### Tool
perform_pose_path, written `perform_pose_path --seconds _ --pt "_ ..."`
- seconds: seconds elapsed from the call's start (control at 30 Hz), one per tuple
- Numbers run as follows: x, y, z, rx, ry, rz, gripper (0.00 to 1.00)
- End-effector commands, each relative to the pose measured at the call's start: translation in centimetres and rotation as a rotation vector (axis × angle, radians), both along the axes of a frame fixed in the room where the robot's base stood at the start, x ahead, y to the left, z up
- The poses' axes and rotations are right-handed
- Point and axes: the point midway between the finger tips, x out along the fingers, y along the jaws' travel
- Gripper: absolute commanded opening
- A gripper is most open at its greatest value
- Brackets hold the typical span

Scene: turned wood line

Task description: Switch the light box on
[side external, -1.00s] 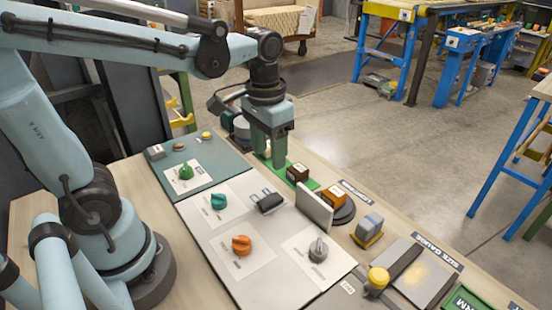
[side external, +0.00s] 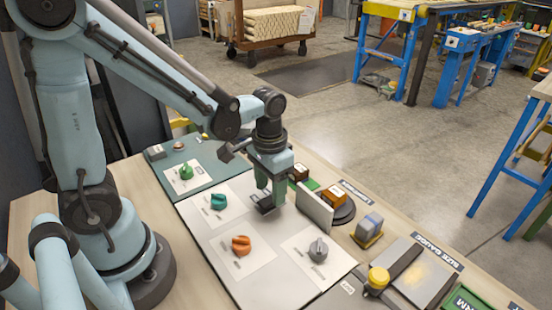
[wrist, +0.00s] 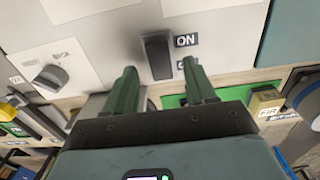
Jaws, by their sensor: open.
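A black rocker switch (wrist: 158,57) is set in a pale panel in the wrist view, with a dark ON label (wrist: 187,41) beside it. A second label below ON is partly hidden by a finger. In the side view the switch (side external: 262,207) is partly hidden by my gripper (side external: 270,196). My gripper points down over the switch, its jaws apart and empty. In the wrist view the two green fingertips (wrist: 160,70) stand on either side of the switch's lower end. I cannot tell whether they touch it. I cannot identify the light box with certainty.
Orange (side external: 241,245), grey (side external: 318,250), teal (side external: 218,201) and green (side external: 187,172) knobs stand on nearby panels. An upright pale plate (side external: 314,208) is close to the right of my gripper. Small blocks and a yellow-topped button (side external: 378,279) lie along the right side.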

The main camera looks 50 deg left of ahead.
Motion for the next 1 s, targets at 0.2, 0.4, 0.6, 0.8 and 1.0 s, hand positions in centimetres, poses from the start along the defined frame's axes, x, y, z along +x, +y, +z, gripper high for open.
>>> perform_pose_path --seconds 0.2,0.4,0.6,0.8,1.0 --pt "0.0 0.0 -1.6 0.0 0.0 0.0 0.55" --pt "0.0 0.0 -2.0 0.0 0.0 0.0 0.55" --pt "0.0 0.0 -2.0 0.0 0.0 0.0 0.55" --pt "0.0 0.0 -2.0 0.0 0.0 0.0 0.26" --pt "0.0 0.0 -2.0 0.0 0.0 0.0 0.0"
